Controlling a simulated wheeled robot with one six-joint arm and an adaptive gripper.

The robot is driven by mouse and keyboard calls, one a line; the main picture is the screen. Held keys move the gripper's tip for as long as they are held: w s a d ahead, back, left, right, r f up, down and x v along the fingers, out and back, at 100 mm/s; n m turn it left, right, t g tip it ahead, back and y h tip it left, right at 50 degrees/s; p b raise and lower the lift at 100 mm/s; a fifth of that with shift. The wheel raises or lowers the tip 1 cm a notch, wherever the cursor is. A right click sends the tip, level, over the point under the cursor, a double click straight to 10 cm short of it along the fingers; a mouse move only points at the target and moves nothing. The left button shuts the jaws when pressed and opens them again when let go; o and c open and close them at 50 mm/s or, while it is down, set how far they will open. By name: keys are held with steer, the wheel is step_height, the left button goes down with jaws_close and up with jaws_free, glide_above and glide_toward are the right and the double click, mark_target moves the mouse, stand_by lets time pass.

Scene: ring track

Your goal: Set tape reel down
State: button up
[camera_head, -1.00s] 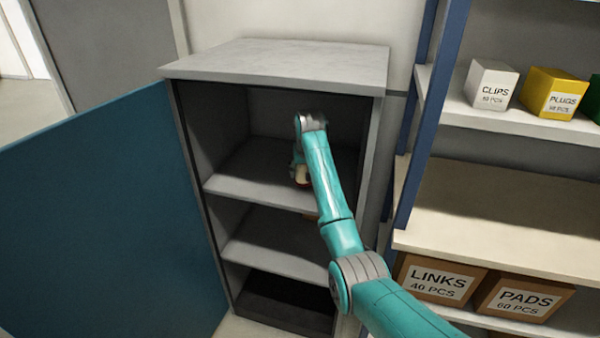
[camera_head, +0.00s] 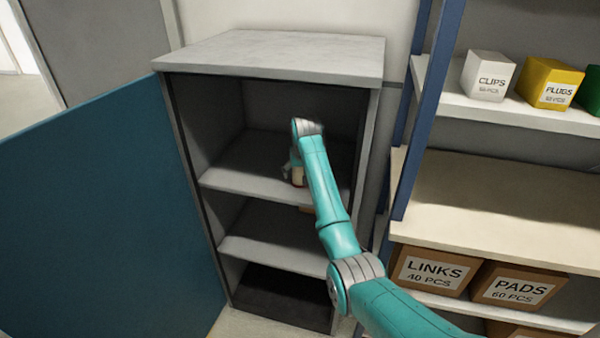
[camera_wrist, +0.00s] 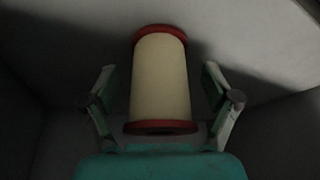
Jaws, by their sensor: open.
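The tape reel (camera_wrist: 160,78) is a cream cylinder with dark red rims, seen in the wrist view between the two fingers. Gaps show between it and both fingers. My gripper (camera_wrist: 165,98) is open around it. In the head view a small part of the reel (camera_head: 298,178) shows beside my wrist, above the cabinet's upper shelf (camera_head: 235,180). The arm hides much of it, and I cannot tell for sure that its base touches the shelf. The cabinet (camera_head: 270,52) is grey, with a pale marbled top.
The blue cabinet door (camera_head: 100,215) stands wide open on the left. A blue-posted rack (camera_head: 430,110) stands close on the right, with boxes marked CLIPS (camera_head: 488,77), PLUGS (camera_head: 550,84), LINKS (camera_head: 432,270) and PADS (camera_head: 517,288). The left of the upper shelf is clear.

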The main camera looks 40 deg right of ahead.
steer(key=v, duration=0.7)
steer(key=shift+r, duration=0.4)
steer(key=shift+s+a, duration=0.1)
